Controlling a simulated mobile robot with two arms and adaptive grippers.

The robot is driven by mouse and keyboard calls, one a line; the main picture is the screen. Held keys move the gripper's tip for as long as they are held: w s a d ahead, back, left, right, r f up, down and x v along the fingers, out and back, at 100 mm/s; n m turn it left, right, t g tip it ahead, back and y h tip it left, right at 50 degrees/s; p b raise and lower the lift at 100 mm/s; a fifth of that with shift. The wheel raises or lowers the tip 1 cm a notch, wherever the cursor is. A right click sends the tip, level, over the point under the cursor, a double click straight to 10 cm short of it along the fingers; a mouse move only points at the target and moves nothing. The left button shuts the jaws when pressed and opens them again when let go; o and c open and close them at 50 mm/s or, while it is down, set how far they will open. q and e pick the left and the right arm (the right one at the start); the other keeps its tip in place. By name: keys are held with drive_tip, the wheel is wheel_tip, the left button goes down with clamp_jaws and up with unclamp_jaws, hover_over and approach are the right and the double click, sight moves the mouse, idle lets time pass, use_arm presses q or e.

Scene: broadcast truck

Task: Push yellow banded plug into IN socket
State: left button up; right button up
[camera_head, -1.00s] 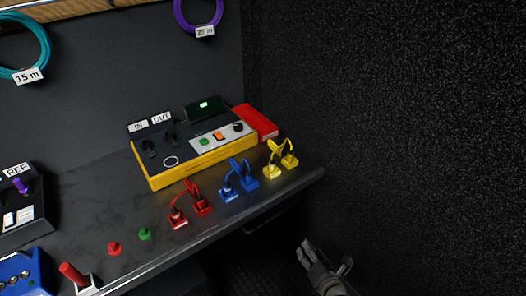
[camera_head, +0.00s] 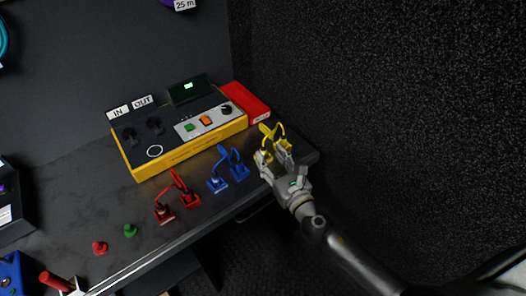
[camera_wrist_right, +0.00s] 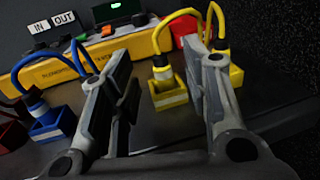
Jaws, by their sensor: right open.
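A yellow cable joins two yellow plugs. In the right wrist view the left yellow plug (camera_wrist_right: 162,68) stands upright in a yellow holder (camera_wrist_right: 169,100), between and beyond my fingers. The other yellow plug (camera_wrist_right: 222,48) is partly hidden behind the right finger. My right gripper (camera_head: 273,154) is open at the yellow plugs and partly covers them in the head view; it also shows in the wrist view (camera_wrist_right: 158,72). The IN label (camera_head: 118,112) stands at the back left of the yellow-sided box, with a dark socket (camera_head: 130,136) before it. My left gripper is out of view.
The yellow-sided box (camera_head: 185,150) also has an OUT label (camera_head: 143,101) and buttons. Blue plugs (camera_head: 218,184) and red plugs (camera_head: 164,212) stand left of my gripper. A red block (camera_head: 245,102) lies behind it. The dark wall rises on the right.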

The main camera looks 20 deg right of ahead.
sight(265, 150)
drive_tip(key=w, duration=0.3)
drive_tip(key=w+a, duration=0.1)
drive_tip(key=w, duration=0.1)
drive_tip(key=shift+w+f, duration=0.1)
drive_tip(key=shift+f, duration=0.15)
drive_tip(key=shift+d, duration=0.1)
drive_tip(key=shift+c, duration=0.4)
clamp_jaws()
